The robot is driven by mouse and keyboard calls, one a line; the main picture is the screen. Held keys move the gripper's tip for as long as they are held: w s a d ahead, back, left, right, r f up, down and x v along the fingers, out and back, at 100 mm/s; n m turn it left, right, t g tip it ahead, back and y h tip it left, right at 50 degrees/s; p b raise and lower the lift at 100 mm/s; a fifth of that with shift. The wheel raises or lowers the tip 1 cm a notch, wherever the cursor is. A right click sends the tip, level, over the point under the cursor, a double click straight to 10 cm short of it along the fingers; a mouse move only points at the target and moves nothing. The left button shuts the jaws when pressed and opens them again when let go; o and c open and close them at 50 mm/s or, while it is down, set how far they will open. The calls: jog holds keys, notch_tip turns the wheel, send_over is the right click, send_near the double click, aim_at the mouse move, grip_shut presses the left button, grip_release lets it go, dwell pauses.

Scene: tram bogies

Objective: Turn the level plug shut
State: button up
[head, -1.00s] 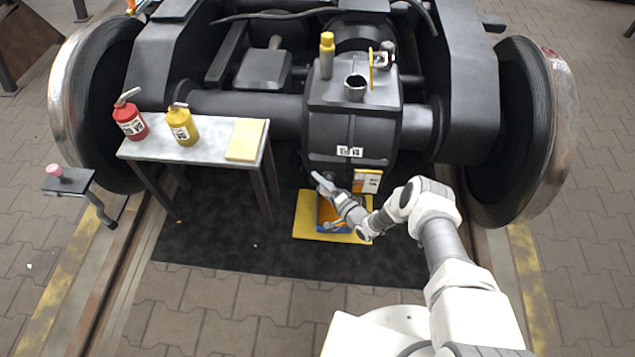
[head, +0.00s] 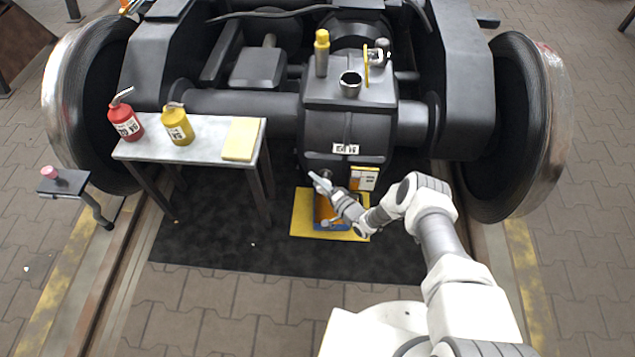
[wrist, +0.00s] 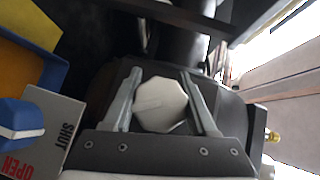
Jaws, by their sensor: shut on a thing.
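The level plug (wrist: 160,105) is a pale octagonal knob on the dark gearbox face (wrist: 215,80) in the wrist view. My gripper (wrist: 160,80) has one finger along each side of the plug, shut on it. In the head view my gripper (head: 318,181) reaches the lower front of the gearbox (head: 345,130), where the plug is hidden behind it. At left in the wrist view is a plate (wrist: 55,125) lettered SHUT and OPEN with a blue handle (wrist: 20,118) beside it.
A yellow mat (head: 302,212) with an orange and blue tray (head: 322,224) lies below the gearbox. A side table (head: 205,150) at left carries a red can (head: 125,122), a yellow can (head: 177,127) and a yellow pad (head: 241,139). Wheels flank both sides.

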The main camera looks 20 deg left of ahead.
jog(key=shift+h, duration=0.3)
jog(key=n+h, duration=0.2)
jog(key=h, duration=0.2)
jog(key=d+f+n+h, duration=0.1)
jog(key=n+h, duration=0.2)
jog(key=h, duration=0.1)
jog(key=d+n+h, duration=0.1)
jog(key=n+h, duration=0.2)
jog(key=h, duration=0.1)
jog(key=shift+w+f+t, duration=0.3)
jog(key=shift+f, duration=0.1)
jog(key=n+h, duration=0.1)
jog(key=d+t+h, duration=0.1)
jog(key=h, duration=0.1)
jog(key=shift+w+d+r+n+h, duration=0.1)
jog(key=shift+w+r+n+h, duration=0.05)
jog(key=shift+n+h, duration=0.2)
jog(key=shift+w+d+r+n+t+h, duration=0.1)
jog(key=shift+d+r+n+t+h, duration=0.15)
jog(key=shift+n+t+h, duration=0.45)
jog(key=shift+w+d+r+n+t+h, duration=0.15)
jog(key=shift+d+n+t+h, duration=0.15)
jog(key=shift+n+h, duration=0.65)
jog(key=shift+r+h, duration=0.1)
jog(key=shift+h, duration=0.2)
